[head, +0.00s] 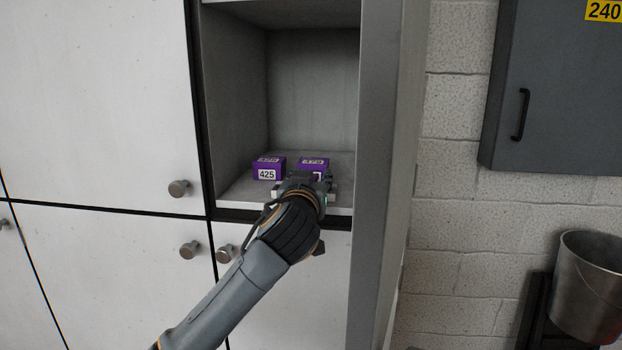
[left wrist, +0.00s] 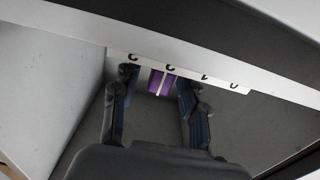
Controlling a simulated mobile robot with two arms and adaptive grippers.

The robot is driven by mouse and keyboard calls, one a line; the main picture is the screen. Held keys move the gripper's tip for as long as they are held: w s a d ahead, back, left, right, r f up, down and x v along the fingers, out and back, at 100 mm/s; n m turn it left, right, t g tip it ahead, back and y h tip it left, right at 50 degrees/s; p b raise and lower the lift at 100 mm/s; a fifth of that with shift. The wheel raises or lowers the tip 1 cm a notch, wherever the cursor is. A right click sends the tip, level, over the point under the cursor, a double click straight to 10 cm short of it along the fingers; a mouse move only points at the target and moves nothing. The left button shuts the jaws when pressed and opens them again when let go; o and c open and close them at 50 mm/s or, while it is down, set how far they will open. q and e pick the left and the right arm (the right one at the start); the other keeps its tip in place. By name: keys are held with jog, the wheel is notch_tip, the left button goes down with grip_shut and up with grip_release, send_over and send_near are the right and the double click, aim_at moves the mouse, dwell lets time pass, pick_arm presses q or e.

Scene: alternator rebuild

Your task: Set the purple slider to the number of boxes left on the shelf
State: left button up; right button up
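Two purple boxes stand on the shelf floor of an open cabinet compartment (head: 238,197) in the head view. The left box (head: 267,173) is labelled 425; the right box (head: 314,163) is partly hidden behind my gripper. My left gripper (left wrist: 156,80) is at the compartment's front edge. In the left wrist view its fingers are spread, with the purple slider (left wrist: 157,80) between them and visible gaps on both sides. The slider has a white stripe, which lines up with about the 2 on a white number strip (left wrist: 220,84) reading 0 to 3. My right gripper is out of view.
Closed white cabinet doors with round knobs (head: 179,188) lie left of and below the compartment. A grey side panel (head: 378,150) bounds it on the right. A grey wall box (head: 560,95) and a metal bucket (head: 585,285) are farther right.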

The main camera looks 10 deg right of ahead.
pick_arm(q)
jog(key=shift+s+f, duration=0.1)
jog(key=shift+s, duration=0.1)
jog(key=shift+s+a, duration=0.1)
jog(key=shift+s, duration=0.25)
jog(key=v, duration=1.1)
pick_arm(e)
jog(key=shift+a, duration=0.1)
pick_arm(q)
jog(key=shift+w, duration=0.1)
